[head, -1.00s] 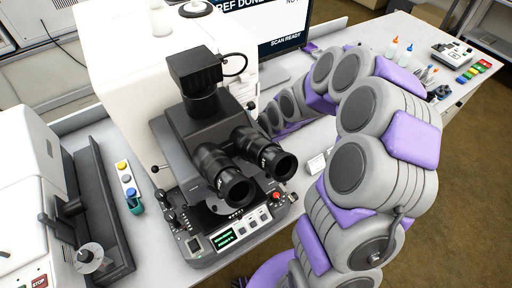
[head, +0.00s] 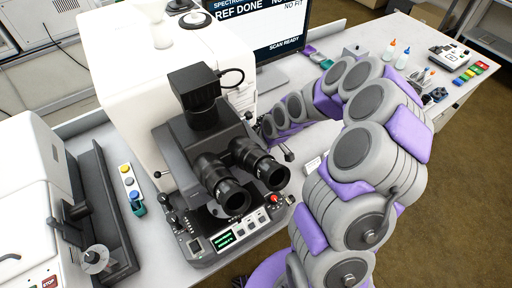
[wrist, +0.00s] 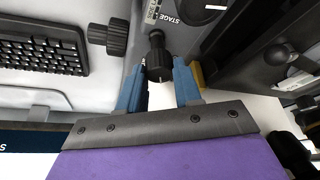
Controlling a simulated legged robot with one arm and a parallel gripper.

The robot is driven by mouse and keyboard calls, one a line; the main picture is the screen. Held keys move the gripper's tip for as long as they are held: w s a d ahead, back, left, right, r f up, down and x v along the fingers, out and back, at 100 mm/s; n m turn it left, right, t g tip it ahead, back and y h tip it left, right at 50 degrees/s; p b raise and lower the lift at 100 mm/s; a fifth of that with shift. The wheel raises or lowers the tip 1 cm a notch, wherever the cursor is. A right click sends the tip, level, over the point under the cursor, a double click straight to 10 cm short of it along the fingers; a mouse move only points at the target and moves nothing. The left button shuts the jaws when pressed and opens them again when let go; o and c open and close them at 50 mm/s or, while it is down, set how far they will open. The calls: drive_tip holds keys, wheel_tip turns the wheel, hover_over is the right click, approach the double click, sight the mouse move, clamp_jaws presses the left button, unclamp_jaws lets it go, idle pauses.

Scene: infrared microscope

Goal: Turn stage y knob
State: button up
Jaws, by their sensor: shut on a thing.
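In the wrist view, my gripper (wrist: 159,72) has its two blue fingers on either side of a black ribbed knob (wrist: 157,58), shut on it. The knob sticks out from the microscope's side beside a label whose readable part says "STAGE"; the rest of the label is not legible. A second black knob (wrist: 110,38) is to the left, apart from the fingers. In the head view, the microscope (head: 205,135) stands on the bench with its eyepieces toward me. My arm reaches round its right side, and the fingers and the held knob are hidden there.
A keyboard (wrist: 42,48) lies left of the knobs in the wrist view. In the head view, a monitor (head: 262,32) reads "REF DONE" and "SCAN READY". A white instrument (head: 38,200) is at the left.

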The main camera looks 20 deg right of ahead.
drive_tip(key=n, duration=0.1)
drive_tip(key=n+g+y, duration=0.1)
drive_tip(key=n, duration=0.1)
drive_tip(key=shift+w+n+p, duration=0.2)
drive_tip(key=shift+n+p, duration=0.1)
drive_tip(key=shift+p, duration=0.05)
drive_tip(key=shift+n+g+b, duration=0.3)
drive_tip(key=shift+n+b, duration=0.15)
drive_tip(key=shift+n, duration=0.25)
drive_tip(key=shift+d+n+g+b, duration=0.1)
drive_tip(key=shift+n+g+b, duration=0.2)
drive_tip(key=shift+n+b, duration=0.5)
drive_tip(key=o, duration=1)
drive_tip(key=shift+o, duration=0.2)
drive_tip(key=w+p+v, duration=0.1)
drive_tip(key=p+v, duration=0.2)
drive_tip(key=v, duration=1.4)
drive_tip(key=shift+s+d, duration=0.3)
drive_tip(key=shift+d, duration=0.05)
